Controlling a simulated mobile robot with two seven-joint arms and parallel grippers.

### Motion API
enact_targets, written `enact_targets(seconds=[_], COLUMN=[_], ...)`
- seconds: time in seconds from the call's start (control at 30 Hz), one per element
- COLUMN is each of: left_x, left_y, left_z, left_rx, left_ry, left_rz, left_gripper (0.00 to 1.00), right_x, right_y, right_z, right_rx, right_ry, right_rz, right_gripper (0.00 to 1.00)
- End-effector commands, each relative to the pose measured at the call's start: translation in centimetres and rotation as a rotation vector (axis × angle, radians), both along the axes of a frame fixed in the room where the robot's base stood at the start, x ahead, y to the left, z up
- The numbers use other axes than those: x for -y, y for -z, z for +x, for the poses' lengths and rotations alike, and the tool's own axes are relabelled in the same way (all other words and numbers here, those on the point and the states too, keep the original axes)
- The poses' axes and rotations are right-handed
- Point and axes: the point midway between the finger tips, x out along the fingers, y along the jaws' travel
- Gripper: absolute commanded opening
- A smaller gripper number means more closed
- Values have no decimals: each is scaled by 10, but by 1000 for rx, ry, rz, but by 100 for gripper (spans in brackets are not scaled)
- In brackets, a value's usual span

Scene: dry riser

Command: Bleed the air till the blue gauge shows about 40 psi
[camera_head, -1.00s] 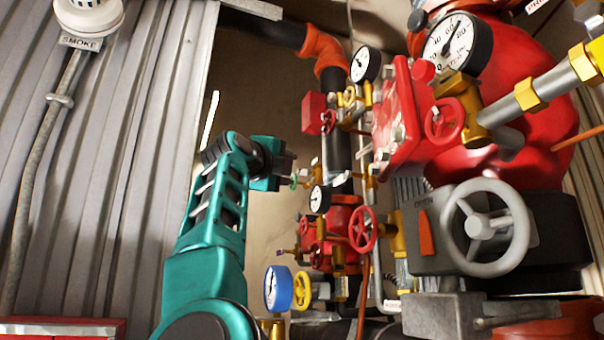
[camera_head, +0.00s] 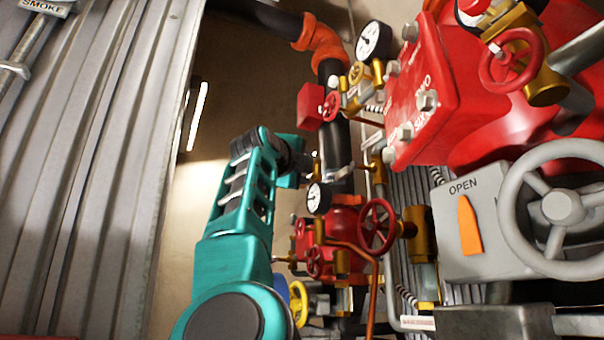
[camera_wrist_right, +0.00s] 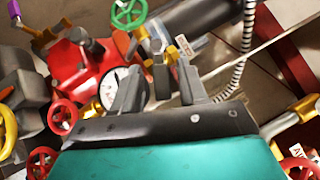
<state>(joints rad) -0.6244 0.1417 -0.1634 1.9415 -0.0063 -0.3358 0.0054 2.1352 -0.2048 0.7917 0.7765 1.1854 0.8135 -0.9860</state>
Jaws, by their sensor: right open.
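The blue gauge (camera_head: 281,288) is mostly hidden behind my arm in the head view; only a strip of its blue rim shows, and its dial cannot be read. A yellow handwheel (camera_head: 298,302) sits just right of it. My right gripper (camera_wrist_right: 158,62) is open in the right wrist view, its two dark fingers in front of brass and dark fittings. Nothing is clearly held. A green handwheel (camera_wrist_right: 128,13) is beyond the fingertips, up and left. A white dial (camera_wrist_right: 112,88) is partly covered by the left finger. My left gripper is not in view.
Red valve bodies, a red handwheel (camera_head: 376,227) and a small white gauge (camera_head: 319,198) stand close to my arm. A large grey handwheel (camera_head: 562,208) and a grey box marked OPEN (camera_head: 462,185) are at right. Corrugated wall (camera_head: 90,170) is at left.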

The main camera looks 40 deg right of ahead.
Motion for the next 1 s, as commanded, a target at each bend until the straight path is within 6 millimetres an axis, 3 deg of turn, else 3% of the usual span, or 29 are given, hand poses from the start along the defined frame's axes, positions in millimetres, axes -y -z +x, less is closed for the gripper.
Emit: enact_targets(seconds=[0.37, 0.8, 1.0], left_x=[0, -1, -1], left_y=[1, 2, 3], left_z=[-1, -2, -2], left_rx=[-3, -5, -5], left_ry=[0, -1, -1], left_rz=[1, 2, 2], left_gripper=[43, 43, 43], right_x=[1, 1, 1], right_y=[-1, -1, 1], right_z=[-1, -1, -1], right_rx=[1, 0, 8], right_ry=[-1, 0, 0], right_rz=[0, 1, -3], right_gripper=[43, 1, 0])
